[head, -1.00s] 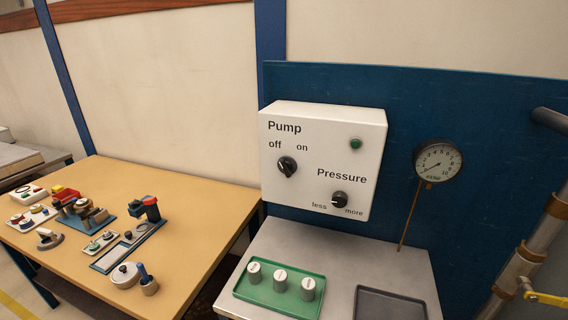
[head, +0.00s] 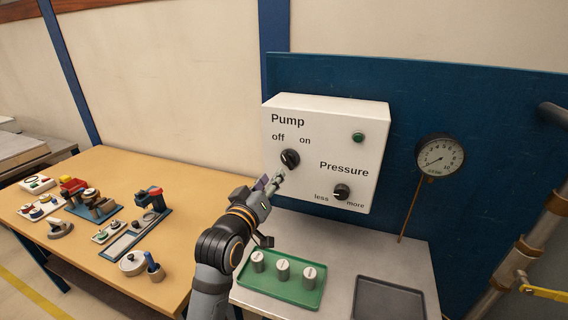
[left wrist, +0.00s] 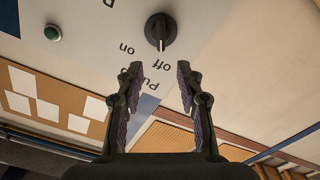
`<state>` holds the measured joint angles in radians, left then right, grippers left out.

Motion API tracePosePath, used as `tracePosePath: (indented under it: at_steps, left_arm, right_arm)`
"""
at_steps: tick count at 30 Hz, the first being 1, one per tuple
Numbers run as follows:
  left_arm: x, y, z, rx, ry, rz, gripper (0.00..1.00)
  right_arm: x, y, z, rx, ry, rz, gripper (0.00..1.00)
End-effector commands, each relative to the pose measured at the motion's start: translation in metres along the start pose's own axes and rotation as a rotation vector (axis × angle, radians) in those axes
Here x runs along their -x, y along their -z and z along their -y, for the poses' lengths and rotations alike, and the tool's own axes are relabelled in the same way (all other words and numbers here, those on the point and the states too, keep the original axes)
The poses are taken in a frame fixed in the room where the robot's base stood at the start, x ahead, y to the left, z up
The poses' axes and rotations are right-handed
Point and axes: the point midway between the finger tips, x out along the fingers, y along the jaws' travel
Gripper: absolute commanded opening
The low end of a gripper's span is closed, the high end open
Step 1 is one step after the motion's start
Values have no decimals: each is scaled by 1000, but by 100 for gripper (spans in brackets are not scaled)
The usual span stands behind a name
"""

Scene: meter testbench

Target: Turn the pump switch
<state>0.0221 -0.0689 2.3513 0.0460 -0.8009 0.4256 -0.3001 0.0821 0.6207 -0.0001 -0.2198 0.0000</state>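The pump switch (head: 290,158) is a round black knob on the white control box (head: 330,130), below the words "off" and "on". Its white mark lies nearer the "off" word. My left gripper (head: 270,182) is in front of the box, just below and left of the switch. In the left wrist view the switch (left wrist: 160,31) lies beyond the fingertips, roughly in line with the gap between them. My left gripper (left wrist: 160,82) is open and empty there, with its fingers apart and not touching the switch. My right gripper is not in view.
The pressure knob (head: 341,191) sits lower right on the box, below a green lamp (head: 357,137). A gauge (head: 439,156) is at right. A green tray (head: 262,288) with cylinders and a dark tray (head: 390,300) stand below. The tan table (head: 175,190) holds small parts.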

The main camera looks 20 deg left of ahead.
Motion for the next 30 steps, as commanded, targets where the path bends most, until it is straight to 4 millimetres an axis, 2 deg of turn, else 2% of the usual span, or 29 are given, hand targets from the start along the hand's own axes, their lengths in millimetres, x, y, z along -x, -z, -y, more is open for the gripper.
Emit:
tracePosePath:
  at_steps: [5,15,18,23,30]
  left_arm:
    - [-10,1,-1,-1,0,1,37]
    - [-79,1,-1,-2,2,3,37]
    - [-93,0,0,-2,3,4,37]
    - [-104,-1,1,-2,2,3,37]
    - [-105,-2,1,-3,3,4,37]
  right_arm:
    - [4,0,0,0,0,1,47]
    - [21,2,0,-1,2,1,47]
    - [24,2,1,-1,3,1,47]
    - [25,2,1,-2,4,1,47]
    - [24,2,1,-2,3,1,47]
